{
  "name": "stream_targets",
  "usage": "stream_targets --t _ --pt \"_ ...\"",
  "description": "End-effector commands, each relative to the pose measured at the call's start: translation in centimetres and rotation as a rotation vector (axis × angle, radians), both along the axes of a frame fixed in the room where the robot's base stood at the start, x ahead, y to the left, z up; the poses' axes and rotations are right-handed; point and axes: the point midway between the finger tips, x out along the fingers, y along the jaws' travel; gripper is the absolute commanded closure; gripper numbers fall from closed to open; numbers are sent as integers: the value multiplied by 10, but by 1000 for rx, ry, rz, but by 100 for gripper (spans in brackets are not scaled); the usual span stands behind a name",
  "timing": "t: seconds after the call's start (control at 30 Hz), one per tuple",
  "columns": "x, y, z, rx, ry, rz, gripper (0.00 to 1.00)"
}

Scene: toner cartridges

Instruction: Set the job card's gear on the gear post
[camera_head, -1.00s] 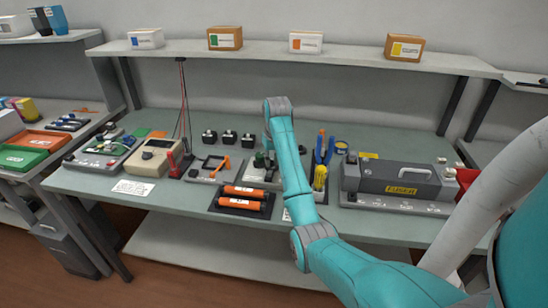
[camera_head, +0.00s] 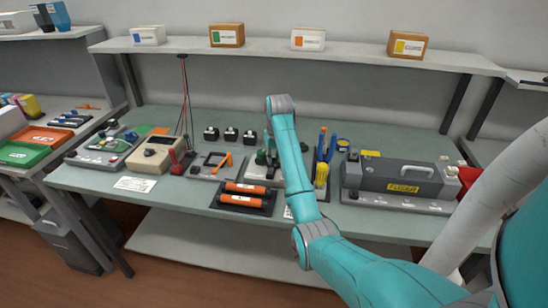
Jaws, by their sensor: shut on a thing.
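My gripper (camera_head: 270,158) is mostly hidden behind my teal arm. Only a dark part shows left of the arm, above a small pale board with a green part (camera_head: 259,158) at the middle of the bench. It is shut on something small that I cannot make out. A white printed card (camera_head: 135,184) lies at the bench's front left, too small to read. Another white card (camera_head: 288,212) is partly covered by my arm. I cannot pick out the gear or the gear post.
Left of my arm are two orange rollers on a dark tray (camera_head: 267,209), a beige meter (camera_head: 150,154) and a board with coloured parts (camera_head: 108,146). Right of it stand upright tools (camera_head: 321,172) and a grey fuser unit (camera_head: 400,180). A shelf (camera_head: 270,50) with boxes runs above.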

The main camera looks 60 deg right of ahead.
Motion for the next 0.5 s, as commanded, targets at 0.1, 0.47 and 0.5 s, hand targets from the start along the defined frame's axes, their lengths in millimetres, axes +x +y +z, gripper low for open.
stream_targets --t 0.1,0.47,0.5 --pt "0 0 0 0 0 0 100" --pt "0 0 -2 0 0 0 74" --pt "0 0 -2 0 0 0 64"
